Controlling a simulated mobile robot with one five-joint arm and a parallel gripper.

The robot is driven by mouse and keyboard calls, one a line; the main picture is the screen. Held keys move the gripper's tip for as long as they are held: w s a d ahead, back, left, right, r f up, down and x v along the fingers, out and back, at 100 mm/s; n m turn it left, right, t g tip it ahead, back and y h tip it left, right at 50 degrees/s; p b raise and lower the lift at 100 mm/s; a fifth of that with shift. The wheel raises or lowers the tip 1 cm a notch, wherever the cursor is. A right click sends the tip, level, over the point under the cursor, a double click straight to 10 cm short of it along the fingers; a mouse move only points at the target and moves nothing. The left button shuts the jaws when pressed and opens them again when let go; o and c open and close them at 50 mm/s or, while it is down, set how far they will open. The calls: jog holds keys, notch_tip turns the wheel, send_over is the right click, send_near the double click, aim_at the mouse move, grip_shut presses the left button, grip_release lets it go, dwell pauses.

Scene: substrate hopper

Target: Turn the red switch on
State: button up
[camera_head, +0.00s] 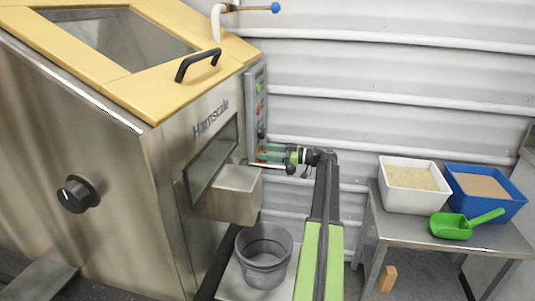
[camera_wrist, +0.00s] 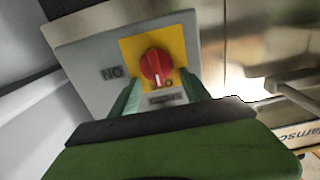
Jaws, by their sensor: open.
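The red switch (camera_wrist: 154,66) is a round red knob on a yellow square plate (camera_wrist: 180,45) on a grey panel (camera_wrist: 92,60) in the wrist view. A label reading "NO", upside down, lies to the left. My gripper (camera_wrist: 163,88) is open, with a green finger on each side of the knob's lower part. I cannot tell whether the fingers touch it. In the head view my gripper (camera_head: 268,154) is at the lower end of the control panel (camera_head: 256,95), where the knob is mostly hidden.
The steel hopper (camera_head: 150,190) with a yellow lid (camera_head: 160,85) stands left of the arm. A grey bucket (camera_head: 264,256) stands below its chute (camera_head: 228,196). A table (camera_head: 400,225) on the right holds a white bin (camera_head: 408,190), a blue bin (camera_head: 490,198) and a green scoop (camera_head: 452,227).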

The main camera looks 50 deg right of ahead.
grip_shut()
dwell(0.3)
jog(key=shift+m, duration=0.3)
jog(key=m, duration=0.3)
jog(key=shift+w+d+f+m, duration=0.1)
jog(key=shift+d+f+m, duration=0.1)
jog(key=shift+d+m, duration=0.15)
jog(key=shift+w+d+f+m+b, duration=0.2)
jog(key=shift+f+m+b, duration=0.2)
jog(key=shift+m, duration=1.85)
jog(key=shift+w+d+f+m+b, duration=0.15)
jog(key=shift+f+m+b, duration=0.25)
jog(key=shift+m, duration=1.85)
jog(key=shift+w+d+f+m+b, duration=0.1)
jog(key=shift+d+f+m+b, duration=0.2)
jog(key=shift+m, duration=1.95)
jog(key=shift+a, duration=0.1)
